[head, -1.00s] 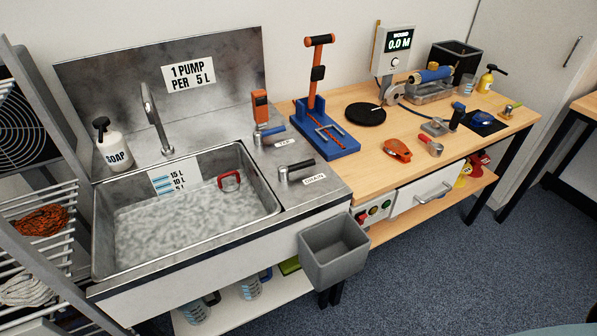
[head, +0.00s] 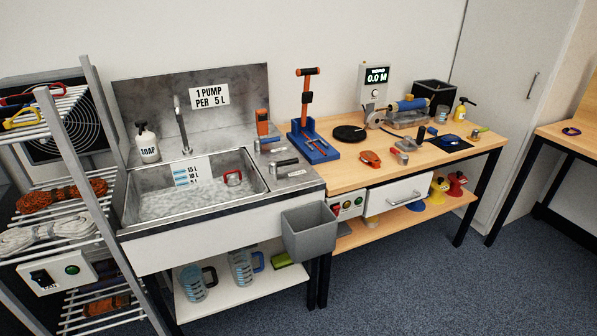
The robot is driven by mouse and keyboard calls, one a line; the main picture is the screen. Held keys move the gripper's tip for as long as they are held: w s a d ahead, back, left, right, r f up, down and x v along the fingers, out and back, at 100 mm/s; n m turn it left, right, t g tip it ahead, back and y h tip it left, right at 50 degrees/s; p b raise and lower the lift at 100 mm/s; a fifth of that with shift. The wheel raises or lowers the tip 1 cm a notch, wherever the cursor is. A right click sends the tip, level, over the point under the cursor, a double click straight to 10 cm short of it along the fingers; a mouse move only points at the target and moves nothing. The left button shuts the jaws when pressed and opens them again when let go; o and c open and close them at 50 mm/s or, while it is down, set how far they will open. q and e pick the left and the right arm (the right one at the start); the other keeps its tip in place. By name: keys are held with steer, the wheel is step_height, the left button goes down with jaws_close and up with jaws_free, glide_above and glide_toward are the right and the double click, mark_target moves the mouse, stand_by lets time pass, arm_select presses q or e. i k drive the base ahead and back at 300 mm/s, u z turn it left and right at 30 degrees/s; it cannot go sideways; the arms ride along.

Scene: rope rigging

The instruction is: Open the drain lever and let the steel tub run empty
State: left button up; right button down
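The steel tub (head: 262,210) is set in the sink bench at the left and holds greyish, rippled liquid (head: 195,200). A level scale (head: 193,172) shows on its back wall, with the liquid near the lower marks. The drain lever (head: 283,162), with a dark handle, stands on the steel deck right of the tub, beside its small label (head: 297,173). The tap lever (head: 270,139) is behind it. Neither of my grippers is in view.
A wire rack (head: 65,190) with rope coils stands close at the left. A grey bin (head: 310,231) hangs at the sink's front right corner. The wooden workbench (head: 340,177) adjoins at right. Blue floor (head: 400,290) in front is clear.

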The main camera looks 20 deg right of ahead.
mark_target(274, 165)
steer(key=z, duration=1)
steer(key=i, duration=1.05)
steer(key=u, duration=0.55)
steer(key=i, duration=0.6)
steer(key=u, duration=0.55)
